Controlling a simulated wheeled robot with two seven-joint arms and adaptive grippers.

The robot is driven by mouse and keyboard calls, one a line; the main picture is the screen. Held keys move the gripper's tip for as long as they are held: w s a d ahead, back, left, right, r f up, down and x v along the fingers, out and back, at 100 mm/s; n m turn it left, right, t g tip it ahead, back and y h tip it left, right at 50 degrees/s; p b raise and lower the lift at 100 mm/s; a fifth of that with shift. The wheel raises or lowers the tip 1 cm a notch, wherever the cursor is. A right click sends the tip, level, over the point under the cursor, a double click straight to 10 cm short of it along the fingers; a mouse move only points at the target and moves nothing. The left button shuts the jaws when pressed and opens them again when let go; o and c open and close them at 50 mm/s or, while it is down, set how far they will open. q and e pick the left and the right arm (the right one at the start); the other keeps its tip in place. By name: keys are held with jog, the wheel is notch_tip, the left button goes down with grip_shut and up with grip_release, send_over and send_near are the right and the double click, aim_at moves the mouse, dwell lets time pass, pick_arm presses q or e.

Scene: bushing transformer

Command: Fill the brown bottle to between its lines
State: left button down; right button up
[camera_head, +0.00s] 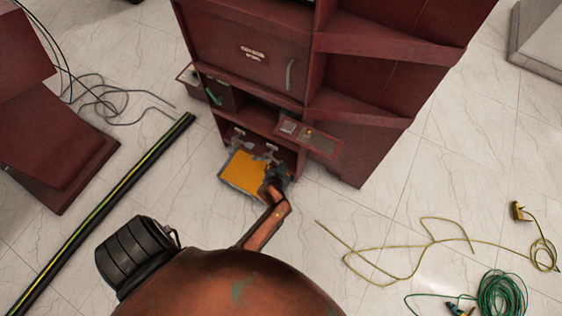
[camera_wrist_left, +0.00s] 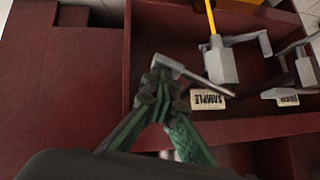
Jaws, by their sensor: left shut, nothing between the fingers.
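I cannot make out the brown bottle in either view. My left gripper (camera_head: 277,174) is low in front of the open lower compartment of the maroon cabinet (camera_head: 250,52). In the left wrist view its dark green fingers (camera_wrist_left: 162,84) are closed together with nothing between them. A grey lever (camera_wrist_left: 192,74) lies right at the fingertips; I cannot tell whether they touch it. My right gripper is not in view.
An orange-yellow panel (camera_head: 243,172) lies below the compartment. An open door with small fittings (camera_head: 318,142) juts out at its right. A black-and-yellow bar (camera_head: 105,205) lies on the left floor. Yellow cord (camera_head: 400,270) and a green coil (camera_head: 500,296) lie on the right floor.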

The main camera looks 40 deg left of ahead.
pick_arm(q)
jog(key=shift+s+a+f, duration=0.15)
jog(key=shift+s+f, duration=0.15)
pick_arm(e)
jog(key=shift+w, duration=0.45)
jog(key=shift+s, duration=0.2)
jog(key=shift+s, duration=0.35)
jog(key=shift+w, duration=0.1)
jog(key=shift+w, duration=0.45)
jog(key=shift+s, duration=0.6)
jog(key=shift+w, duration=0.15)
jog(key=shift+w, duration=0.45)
